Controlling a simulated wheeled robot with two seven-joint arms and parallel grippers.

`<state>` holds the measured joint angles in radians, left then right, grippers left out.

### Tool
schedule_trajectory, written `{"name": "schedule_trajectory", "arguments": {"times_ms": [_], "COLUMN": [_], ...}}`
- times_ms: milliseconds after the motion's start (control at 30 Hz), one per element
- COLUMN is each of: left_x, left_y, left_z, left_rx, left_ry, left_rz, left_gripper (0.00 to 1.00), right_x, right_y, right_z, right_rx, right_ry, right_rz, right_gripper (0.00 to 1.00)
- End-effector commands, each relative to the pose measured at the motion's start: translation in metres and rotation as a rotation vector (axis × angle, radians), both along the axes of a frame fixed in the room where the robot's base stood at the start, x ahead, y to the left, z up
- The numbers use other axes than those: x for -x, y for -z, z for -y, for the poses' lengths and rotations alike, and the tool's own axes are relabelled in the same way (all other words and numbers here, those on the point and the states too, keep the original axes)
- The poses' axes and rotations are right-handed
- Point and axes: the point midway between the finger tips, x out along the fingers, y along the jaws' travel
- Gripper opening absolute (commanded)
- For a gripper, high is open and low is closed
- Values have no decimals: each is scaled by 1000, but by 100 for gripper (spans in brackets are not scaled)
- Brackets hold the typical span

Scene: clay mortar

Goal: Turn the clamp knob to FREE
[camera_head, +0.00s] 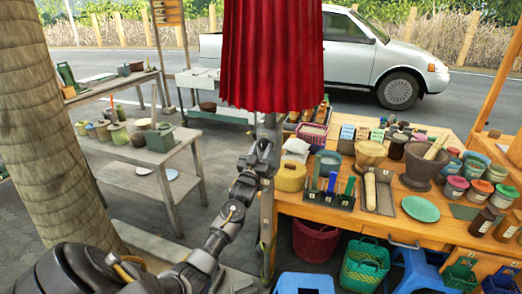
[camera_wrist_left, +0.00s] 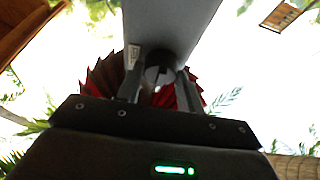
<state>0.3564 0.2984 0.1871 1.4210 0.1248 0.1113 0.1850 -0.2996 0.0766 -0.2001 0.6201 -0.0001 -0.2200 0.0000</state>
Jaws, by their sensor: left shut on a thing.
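My left gripper (camera_head: 268,128) is raised against the pole just under the closed red parasol (camera_head: 272,55). In the left wrist view its two fingers (camera_wrist_left: 158,88) are shut on the dark clamp knob (camera_wrist_left: 157,73), one finger on each side. The knob sits on the underside of a grey pole part (camera_wrist_left: 172,25). A small pale label shows on the left of that part, too small to read. In the head view the knob is hidden by the gripper and the canopy. My right gripper is not in view.
A wooden stall table (camera_head: 405,233) with bowls, a mortar, jars and a green plate (camera_head: 420,208) stands right of the pole. Baskets (camera_head: 365,262) and blue stools are below it. A tree trunk (camera_head: 55,120) and a grey bench (camera_head: 140,180) stand left.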

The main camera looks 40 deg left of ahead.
Motion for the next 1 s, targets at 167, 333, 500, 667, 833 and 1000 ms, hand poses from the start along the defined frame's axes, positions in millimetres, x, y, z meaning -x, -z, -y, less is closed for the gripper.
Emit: {"name": "schedule_trajectory", "arguments": {"times_ms": [167,333,500,667,833,1000], "left_x": [0,1,1,1,1,2], "left_y": [0,1,1,0,-1,-1], "left_z": [-1,-2,-2,-3,-4,-4], "left_rx": [-35,-120,-252,-395,-549,-702], "left_ry": [0,-1,0,0,0,0], "left_rz": [-12,-42,-88,-138,-191,-245], "left_gripper": [14,14,14,14,14,14], "right_x": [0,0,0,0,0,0], "right_y": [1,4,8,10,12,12], "right_z": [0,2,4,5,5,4], "right_rx": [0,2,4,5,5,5], "right_ry": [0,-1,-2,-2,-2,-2], "right_rz": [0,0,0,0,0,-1], "right_gripper": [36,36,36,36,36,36]}}
